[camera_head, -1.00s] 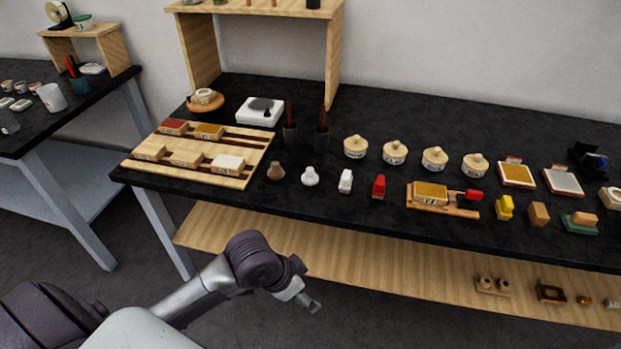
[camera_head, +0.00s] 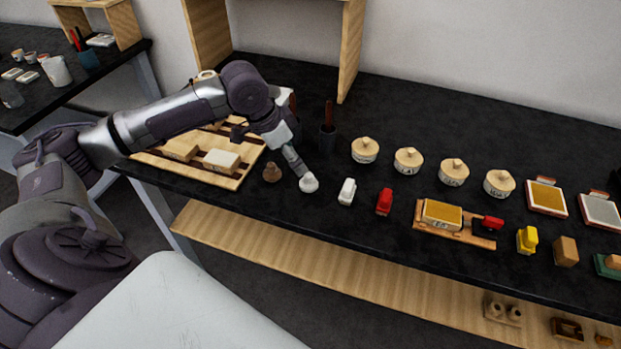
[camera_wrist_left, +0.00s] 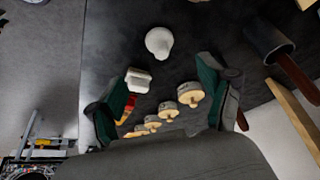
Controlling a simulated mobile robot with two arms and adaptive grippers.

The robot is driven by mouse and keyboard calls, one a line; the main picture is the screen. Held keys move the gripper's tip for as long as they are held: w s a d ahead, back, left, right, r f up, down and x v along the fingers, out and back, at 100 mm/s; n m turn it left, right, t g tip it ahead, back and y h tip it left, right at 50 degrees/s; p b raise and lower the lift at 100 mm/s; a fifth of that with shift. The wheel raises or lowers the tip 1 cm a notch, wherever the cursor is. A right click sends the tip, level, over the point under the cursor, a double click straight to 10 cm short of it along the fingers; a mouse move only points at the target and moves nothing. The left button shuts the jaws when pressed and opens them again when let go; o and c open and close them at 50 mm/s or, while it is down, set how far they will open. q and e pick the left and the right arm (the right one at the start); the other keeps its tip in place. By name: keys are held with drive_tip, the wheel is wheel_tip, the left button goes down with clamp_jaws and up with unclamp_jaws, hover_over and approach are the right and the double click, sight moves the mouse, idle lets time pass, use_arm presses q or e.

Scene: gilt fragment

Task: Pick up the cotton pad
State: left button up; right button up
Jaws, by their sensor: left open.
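A small white, rounded, knobbed item, which looks like the cotton pad (camera_head: 309,184), stands on the black worktop near its front edge. It also shows in the left wrist view (camera_wrist_left: 159,42), beyond the fingertips and roughly between their lines. My left gripper (camera_head: 297,168) is just above and behind the pad in the head view, pointing down at it. In the left wrist view my left gripper (camera_wrist_left: 165,70) has its two green-lined fingers spread with nothing between them. Whether a finger touches the pad is unclear. My right gripper is not in view.
A brown knobbed piece (camera_head: 272,173) stands just left of the pad. A white block (camera_head: 347,191) and a red one (camera_head: 384,202) stand to its right. A dark cup with a brown handle (camera_head: 327,140) is behind. A wooden tray (camera_head: 237,181) lies left, and several lidded pots (camera_head: 365,150) stand right.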

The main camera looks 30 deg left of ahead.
sight(307, 175)
use_arm(q)
drive_tip(key=x, duration=0.3)
drive_tip(key=shift+w+d+f, duration=0.1)
drive_tip(key=shift+w+f, duration=0.05)
drive_tip(key=shift+f, duration=0.1)
drive_tip(key=x, duration=0.3)
drive_tip(key=shift+p, duration=0.4)
drive_tip(key=x, duration=0.3)
drive_tip(key=shift+w+f, duration=0.1)
drive_tip(key=shift+f, duration=0.25)
drive_tip(key=c, duration=0.8)
drive_tip(key=shift+c, duration=1.3)
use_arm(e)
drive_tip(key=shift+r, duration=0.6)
